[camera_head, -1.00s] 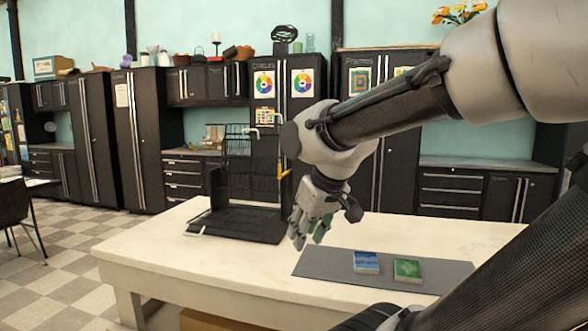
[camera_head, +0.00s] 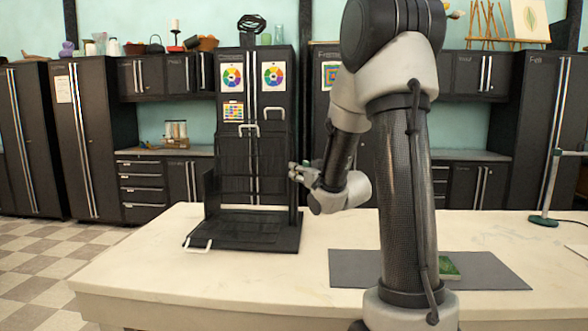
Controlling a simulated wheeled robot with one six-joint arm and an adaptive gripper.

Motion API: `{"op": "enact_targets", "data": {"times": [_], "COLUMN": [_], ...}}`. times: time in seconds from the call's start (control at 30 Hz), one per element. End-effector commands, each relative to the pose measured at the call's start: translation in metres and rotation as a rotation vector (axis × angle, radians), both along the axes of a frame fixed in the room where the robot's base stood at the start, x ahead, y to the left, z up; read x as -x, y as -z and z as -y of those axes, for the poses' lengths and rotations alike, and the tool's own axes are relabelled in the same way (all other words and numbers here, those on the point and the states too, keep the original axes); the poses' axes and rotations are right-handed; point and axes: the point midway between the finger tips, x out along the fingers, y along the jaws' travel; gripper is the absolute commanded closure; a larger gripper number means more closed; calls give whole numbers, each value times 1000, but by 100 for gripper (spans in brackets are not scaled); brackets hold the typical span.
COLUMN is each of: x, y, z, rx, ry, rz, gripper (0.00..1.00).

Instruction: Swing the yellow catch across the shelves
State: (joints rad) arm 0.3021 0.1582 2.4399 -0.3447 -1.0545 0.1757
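A black rack with shelves (camera_head: 247,236) stands on the left part of the table, with a tall open frame at its back and a flat tray-like base in front. The yellow catch is not clearly visible now; the right edge of the rack, where it showed earlier, is at my gripper's fingers. My gripper (camera_head: 293,172) points left at the rack's right upright, about mid-height. I cannot tell whether the fingers touch it or whether they are open or shut.
The cream table (camera_head: 140,275) is clear in front of the rack. A dark grey mat (camera_head: 352,268) with a green block (camera_head: 449,268) lies right, partly behind my arm. A green lamp stand (camera_head: 546,200) is at the right edge. Dark cabinets line the wall.

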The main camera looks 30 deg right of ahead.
Motion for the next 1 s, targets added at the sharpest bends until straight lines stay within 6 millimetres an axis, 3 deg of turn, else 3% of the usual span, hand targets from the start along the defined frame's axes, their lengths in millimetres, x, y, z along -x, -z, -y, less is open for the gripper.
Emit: {"op": "enact_targets", "data": {"times": [0.1, 0.3, 0.63, 0.8, 1.0], "x": [-21, -45, -49, -49, -49], "y": [0, 0, 0, 0, 0], "z": [0, 0, 0, 0, 0], "rx": [-1, 0, 0, 0, 0], "ry": [0, 0, 1, 1, 1], "rz": [0, 0, -1, -1, -1], "gripper": [67, 67, 67, 98, 100]}}
